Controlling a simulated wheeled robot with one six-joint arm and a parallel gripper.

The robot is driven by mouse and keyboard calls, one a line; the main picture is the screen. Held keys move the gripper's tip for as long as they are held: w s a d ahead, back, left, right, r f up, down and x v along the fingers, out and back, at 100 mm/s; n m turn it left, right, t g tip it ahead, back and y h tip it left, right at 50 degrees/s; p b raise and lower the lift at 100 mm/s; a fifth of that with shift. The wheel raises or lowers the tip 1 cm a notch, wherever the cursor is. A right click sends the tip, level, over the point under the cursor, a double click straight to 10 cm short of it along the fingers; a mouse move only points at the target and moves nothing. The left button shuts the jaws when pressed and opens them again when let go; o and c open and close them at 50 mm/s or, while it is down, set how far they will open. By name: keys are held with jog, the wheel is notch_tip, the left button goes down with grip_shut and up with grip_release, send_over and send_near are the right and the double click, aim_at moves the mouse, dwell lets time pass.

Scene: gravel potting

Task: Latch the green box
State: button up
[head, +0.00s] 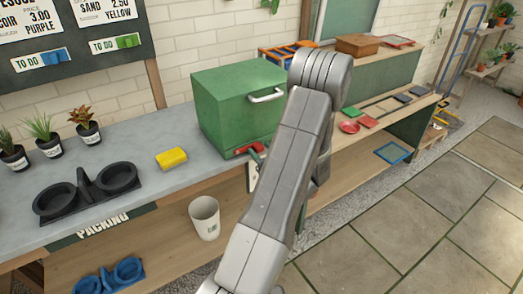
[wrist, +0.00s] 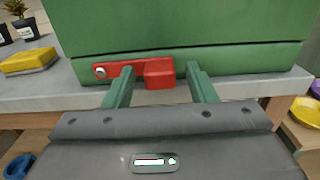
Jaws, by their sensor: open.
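The green box (head: 235,100) stands on the grey counter, its lid down, with a pale handle (head: 266,95) on its front. Its front also fills the top of the wrist view (wrist: 220,35). A red latch (wrist: 122,70) lies about level along the box's lower front, below a seam. It has a round pivot at its left end and a thick red block at its right end. It also shows in the head view (head: 250,148), partly hidden by my arm. My gripper (wrist: 162,72) is open, with one green finger on each side of the block. I cannot tell whether they touch it.
A yellow sponge-like block (head: 171,158) and a black two-ring holder (head: 88,190) are on the counter left of the box. A white bucket (head: 205,217) stands on the shelf below. Small trays and a red dish (head: 349,127) lie to the right.

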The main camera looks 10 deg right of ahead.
jog(key=shift+w, duration=0.1)
grip_shut()
